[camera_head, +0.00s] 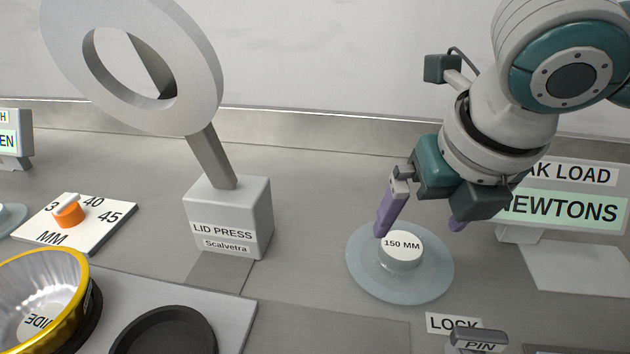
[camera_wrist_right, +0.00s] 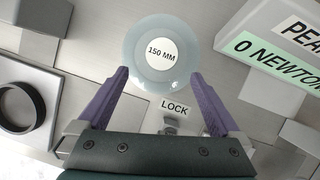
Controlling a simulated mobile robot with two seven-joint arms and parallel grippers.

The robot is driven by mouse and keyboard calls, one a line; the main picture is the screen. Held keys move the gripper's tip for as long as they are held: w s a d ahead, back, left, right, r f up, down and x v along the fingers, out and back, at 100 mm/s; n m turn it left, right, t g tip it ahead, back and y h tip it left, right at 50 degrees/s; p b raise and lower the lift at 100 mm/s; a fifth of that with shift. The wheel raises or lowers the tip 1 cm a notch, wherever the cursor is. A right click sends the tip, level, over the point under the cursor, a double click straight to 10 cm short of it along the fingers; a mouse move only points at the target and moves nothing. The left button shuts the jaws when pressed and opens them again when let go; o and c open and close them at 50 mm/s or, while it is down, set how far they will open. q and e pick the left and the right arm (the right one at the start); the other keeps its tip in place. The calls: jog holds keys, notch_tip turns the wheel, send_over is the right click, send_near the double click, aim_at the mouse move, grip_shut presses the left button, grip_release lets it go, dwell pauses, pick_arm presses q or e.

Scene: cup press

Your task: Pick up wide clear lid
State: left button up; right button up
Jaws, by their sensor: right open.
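The wide clear lid (camera_head: 370,277) is a pale translucent disc lying flat on the grey bench, with a raised round knob labelled 150 MM (camera_head: 401,251). It also shows in the right wrist view (camera_wrist_right: 136,42). My right gripper (camera_head: 420,228) is open, pointing down, its purple fingers at the lid's far side. In the head view one finger overlaps the knob's left edge; contact cannot be told. In the right wrist view the open fingers (camera_wrist_right: 163,75) are empty, with the lid beyond and between their tips. My left gripper is not in view.
The lid press (camera_head: 228,215) with its large ring stands left of the lid. A load display (camera_head: 570,190) stands to the right. A PIN part (camera_head: 478,341) and LOCK label (camera_head: 453,324) lie in front. A gold-rimmed bowl (camera_head: 35,290) and dark ring (camera_head: 165,335) are at front left.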

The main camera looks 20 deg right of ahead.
aim_at(404, 250)
jog(key=f, duration=0.2)
jog(key=shift+w+f, duration=0.2)
jog(key=shift+f, duration=0.1)
jog(key=b+x, duration=0.2)
jog(key=x, duration=0.3)
jog(key=shift+w+d+f, duration=0.15)
jog(key=shift+d+f, duration=0.05)
jog(key=shift+c, duration=0.4)
jog(key=c, duration=1.2)
